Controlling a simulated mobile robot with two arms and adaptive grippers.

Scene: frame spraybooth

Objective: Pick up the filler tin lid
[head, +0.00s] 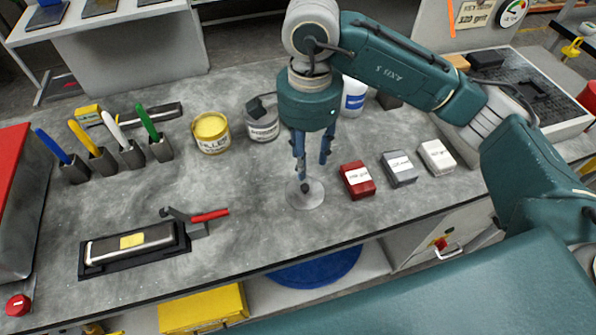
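The filler tin lid (313,199) is a flat, round grey disc with a small dark knob, lying on the grey workbench near its front middle. My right gripper (312,171) points down just above the lid, its two blue fingers apart. The left finger comes close to the knob; I cannot tell whether it touches. The yellow filler tin (212,142) stands open behind and to the left, with yellow filler inside. My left gripper is not in view.
A grey tin (262,128) and a white tin (354,99) stand behind the gripper. Red (357,180), grey (399,169) and white (437,157) blocks lie to the right. A sanding block (130,246) and red-handled tool (208,216) lie left. Bench between tool and lid is clear.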

